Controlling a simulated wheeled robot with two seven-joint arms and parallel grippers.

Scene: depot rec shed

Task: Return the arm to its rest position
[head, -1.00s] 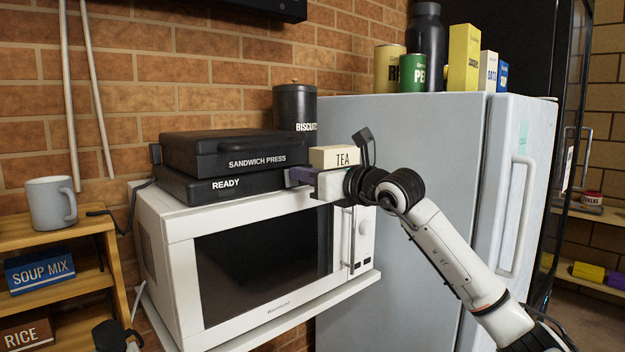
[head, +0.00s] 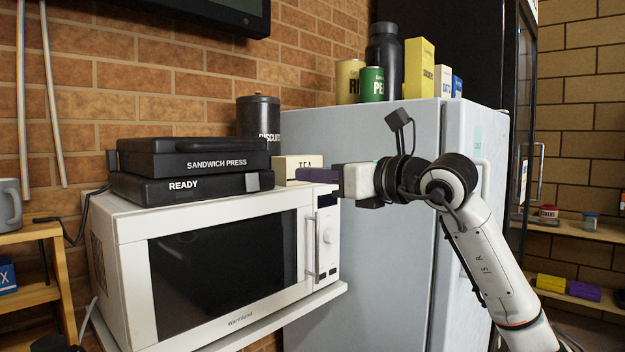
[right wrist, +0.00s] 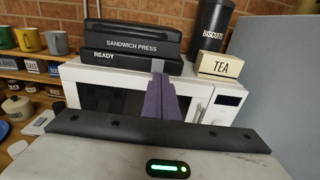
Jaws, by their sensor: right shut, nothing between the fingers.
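My right arm (head: 485,255) reaches up from the lower right in the head view, in front of the fridge. My right gripper (head: 305,175) points left, its purple fingers shut and empty. It is in front of the tea box (head: 290,165) and hides part of it. In the right wrist view the shut fingers (right wrist: 160,88) point towards the sandwich press (right wrist: 130,45) and microwave. The sandwich press lies closed on top of the microwave (head: 135,262); the fingers look apart from it. My left gripper is not in view.
The fridge (head: 375,210) stands right behind my arm, with cans, a dark bottle (head: 385,55) and cartons on top. A biscuit canister (head: 258,120) stands behind the tea box. Wooden shelves (head: 35,232) are at the left. Free air lies in front of the microwave.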

